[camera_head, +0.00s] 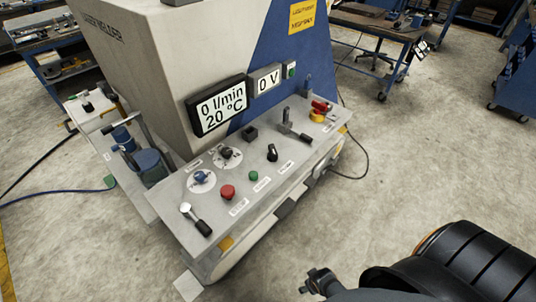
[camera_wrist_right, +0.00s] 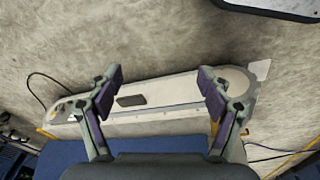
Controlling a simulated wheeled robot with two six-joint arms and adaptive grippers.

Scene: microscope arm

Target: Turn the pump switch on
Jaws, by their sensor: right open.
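A grey control panel (camera_head: 262,200) slopes out from a large machine in the head view. It carries a black rotary switch (camera_head: 272,153), a blue knob (camera_head: 202,177), a dark knob (camera_head: 226,153), a red button (camera_head: 228,191) and a green button (camera_head: 253,176). The labels are too small to read, so I cannot tell which control is the pump switch. The display (camera_head: 218,106) reads 0 l/min and 20 °C. My right gripper (camera_wrist_right: 160,82) is open and empty. In the head view its dark end (camera_head: 318,283) is at the bottom, apart from the panel. My left gripper is not in view.
A lever (camera_head: 195,219) stands at the panel's front left and another lever (camera_head: 292,126) at its back. A second display (camera_head: 265,80) reads 0 V. Bare floor (camera_head: 420,165) lies to the right.

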